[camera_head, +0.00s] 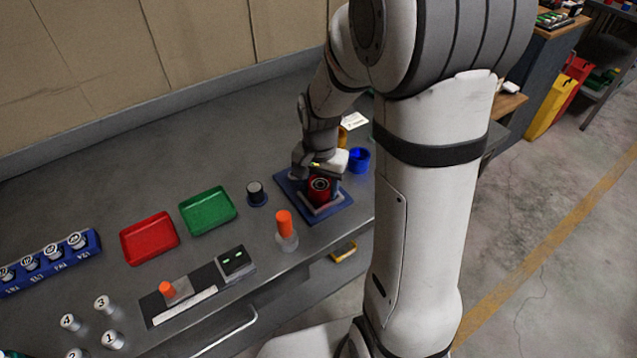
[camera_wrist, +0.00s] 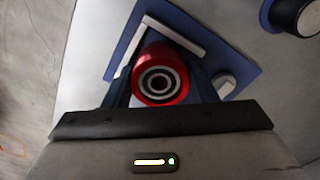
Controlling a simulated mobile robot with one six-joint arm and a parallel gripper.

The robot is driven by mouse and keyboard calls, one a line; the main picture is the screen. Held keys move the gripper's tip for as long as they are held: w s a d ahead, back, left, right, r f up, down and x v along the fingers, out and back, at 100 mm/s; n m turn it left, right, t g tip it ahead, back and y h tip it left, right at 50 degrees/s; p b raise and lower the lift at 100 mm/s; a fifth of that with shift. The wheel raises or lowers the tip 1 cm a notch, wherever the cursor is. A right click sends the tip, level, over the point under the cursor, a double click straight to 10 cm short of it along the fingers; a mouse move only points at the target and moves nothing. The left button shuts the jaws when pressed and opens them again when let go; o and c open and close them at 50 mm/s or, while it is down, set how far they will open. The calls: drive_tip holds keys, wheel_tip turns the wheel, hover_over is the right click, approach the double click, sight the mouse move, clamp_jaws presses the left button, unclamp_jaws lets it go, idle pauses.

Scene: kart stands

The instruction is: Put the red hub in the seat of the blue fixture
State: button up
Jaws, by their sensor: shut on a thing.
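The red hub (camera_head: 319,186) is a short red cylinder with a dark ringed bore. My gripper (camera_head: 316,174) is shut on it. In the wrist view the hub (camera_wrist: 160,80) sits between the two fingers, its ringed end facing the camera. The blue fixture (camera_head: 338,212) is a flat blue plate with pale raised bars on it; it also shows in the wrist view (camera_wrist: 237,72). The hub is over the plate, close to the bars. I cannot tell whether it touches the plate, as the hub and fingers hide the seat.
A blue cup (camera_head: 358,160) stands just right of the fixture. A dark-topped cylinder (camera_head: 256,193) and an orange-topped one (camera_head: 285,228) stand to the left. Green (camera_head: 209,210) and red (camera_head: 149,238) trays lie farther left. The bench's front edge is close to the fixture.

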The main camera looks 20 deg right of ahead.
drive_tip(key=shift+f, duration=0.2)
drive_tip(key=o, duration=1.2)
drive_tip(key=shift+r, duration=0.1)
wheel_tip(320, 180, up, 12)
drive_tip(key=s+r+n+t, duration=0.1)
drive_tip(key=s+n, duration=0.6)
drive_tip(key=s, duration=0.7)
drive_tip(key=shift+r+t, duration=0.4)
drive_tip(key=shift+t, duration=0.5)
